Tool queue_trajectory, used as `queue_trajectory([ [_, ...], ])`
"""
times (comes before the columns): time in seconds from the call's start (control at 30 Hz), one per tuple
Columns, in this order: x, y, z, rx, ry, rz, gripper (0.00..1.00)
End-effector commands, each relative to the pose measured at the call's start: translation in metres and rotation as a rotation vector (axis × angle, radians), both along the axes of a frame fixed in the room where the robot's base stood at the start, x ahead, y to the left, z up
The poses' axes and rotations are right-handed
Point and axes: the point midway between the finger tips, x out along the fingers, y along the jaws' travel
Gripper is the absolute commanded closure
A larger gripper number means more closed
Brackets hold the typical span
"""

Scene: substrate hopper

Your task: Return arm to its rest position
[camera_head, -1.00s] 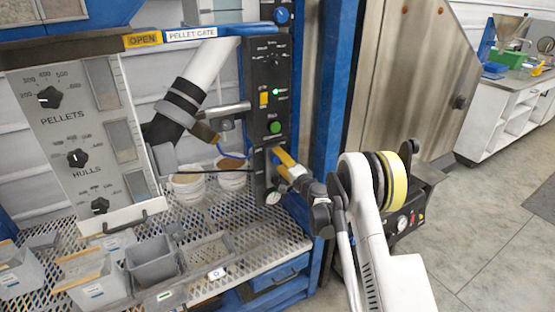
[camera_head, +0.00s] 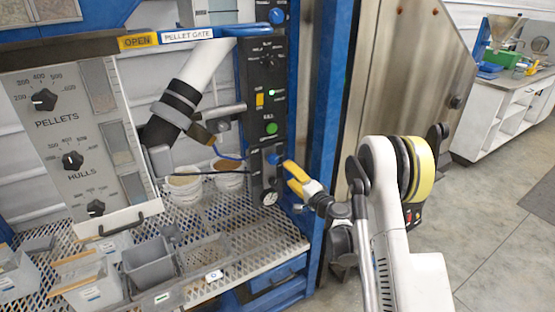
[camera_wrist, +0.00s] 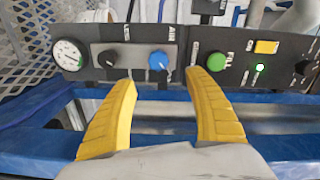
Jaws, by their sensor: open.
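My gripper (camera_head: 291,174) has two yellow fingers and is in front of the lower right part of the black control panel (camera_head: 254,131). In the wrist view my gripper (camera_wrist: 162,82) is open, with nothing between its fingers. A blue knob (camera_wrist: 161,60) lies beyond the gap, apart from the fingers as far as I can tell. The white arm link with a yellow band folds back at the right of the head view.
A green button (camera_wrist: 216,61), a lit green lamp and a dial gauge (camera_wrist: 67,54) sit on the panel. A blue frame post (camera_head: 322,120) stands behind my arm. Grey bins (camera_head: 149,262) and white buckets (camera_head: 184,190) stand on the mesh shelf at left. Floor at right is open.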

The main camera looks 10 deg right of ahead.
Motion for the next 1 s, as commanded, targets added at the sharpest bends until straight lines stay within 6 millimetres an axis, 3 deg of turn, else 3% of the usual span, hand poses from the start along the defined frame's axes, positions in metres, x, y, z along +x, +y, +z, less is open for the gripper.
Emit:
queue_trajectory([
  [0.23, -0.022, 0.038, 0.066, -0.186, 0.061, 0.089, 0.38],
  [0.47, -0.087, 0.078, 0.125, -0.450, 0.161, 0.202, 0.38],
  [0.7, -0.187, 0.095, 0.154, -0.723, 0.280, 0.296, 0.38],
  [1.0, -0.331, 0.078, 0.147, -1.066, 0.443, 0.371, 0.38],
])
